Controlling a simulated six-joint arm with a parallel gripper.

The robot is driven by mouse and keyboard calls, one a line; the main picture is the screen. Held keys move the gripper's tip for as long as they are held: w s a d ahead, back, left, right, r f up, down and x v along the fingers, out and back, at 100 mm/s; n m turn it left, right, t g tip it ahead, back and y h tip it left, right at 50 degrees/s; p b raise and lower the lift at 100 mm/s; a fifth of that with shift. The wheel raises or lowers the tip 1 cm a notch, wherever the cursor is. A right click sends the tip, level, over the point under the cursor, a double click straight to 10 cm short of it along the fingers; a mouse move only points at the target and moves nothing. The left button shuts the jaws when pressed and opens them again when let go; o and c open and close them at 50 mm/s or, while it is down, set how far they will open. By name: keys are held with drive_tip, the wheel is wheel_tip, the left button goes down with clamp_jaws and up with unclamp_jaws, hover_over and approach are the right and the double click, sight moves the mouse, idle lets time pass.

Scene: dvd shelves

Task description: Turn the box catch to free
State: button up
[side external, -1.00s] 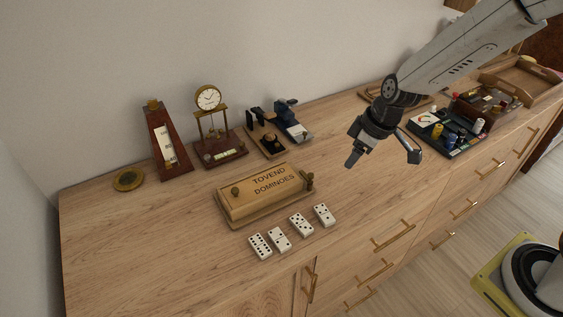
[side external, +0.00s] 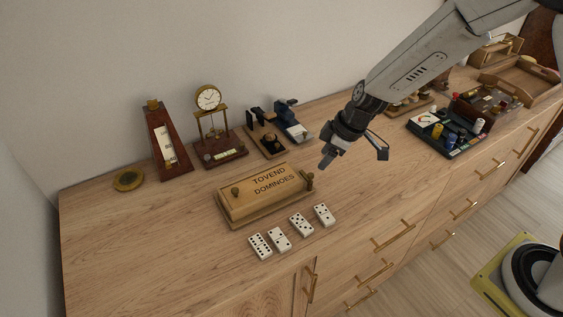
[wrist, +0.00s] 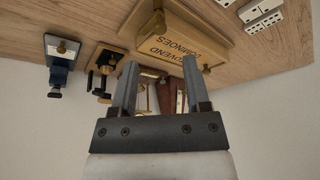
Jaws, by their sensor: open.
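The wooden domino box (side external: 262,192), lettered "TOVEND DOMINOES", lies on the dresser top. It also shows at the top of the wrist view (wrist: 190,42). A small brass catch (side external: 309,180) stands at its right end; in the wrist view a brass knob (wrist: 157,22) shows at the box's near end. Which way the catch is turned is too small to tell. A second brass knob (side external: 235,191) is at the left end. My gripper (side external: 325,163) is open and empty, above and to the right of the catch, apart from it. Its two fingers also show in the wrist view (wrist: 158,72).
Several white dominoes (side external: 279,238) lie in front of the box. A clock (side external: 209,98), a metronome (side external: 167,143) and small dark devices (side external: 292,121) stand behind it. A tray of small items (side external: 447,130) is at the right. Bare wood lies between box and tray.

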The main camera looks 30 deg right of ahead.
sight(311, 174)
drive_tip(key=shift+x, duration=3.25)
drive_tip(key=shift+c, duration=0.2)
clamp_jaws()
